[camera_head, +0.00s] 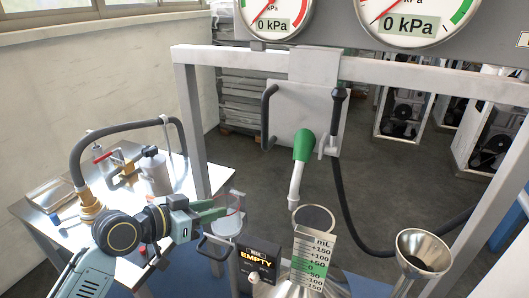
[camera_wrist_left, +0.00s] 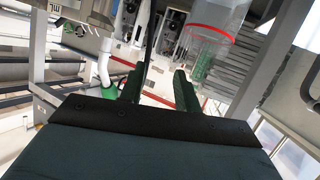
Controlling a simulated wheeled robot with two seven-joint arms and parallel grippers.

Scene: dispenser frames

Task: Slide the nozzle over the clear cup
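The nozzle (camera_head: 303,150) has a green body and a white spout pointing down, and hangs in front of a grey plate on the frame. It also shows upside down in the left wrist view (camera_wrist_left: 104,68). The clear cup (camera_head: 228,222), with a red rim, is at the tips of my left gripper (camera_head: 224,208). In the left wrist view the cup (camera_wrist_left: 210,42) lies beyond and to the right of the fingers, not between them. My left gripper's fingers (camera_wrist_left: 158,82) are apart with nothing between them. The cup is left of the nozzle and lower. My right gripper is out of view.
A metal container with a dark opening (camera_head: 314,217) and an mL scale (camera_head: 312,262) stands below the nozzle. An EMPTY display (camera_head: 257,259) is beside it. A funnel (camera_head: 423,251) and black hose (camera_head: 347,205) are at right. The left table (camera_head: 85,235) holds several tools.

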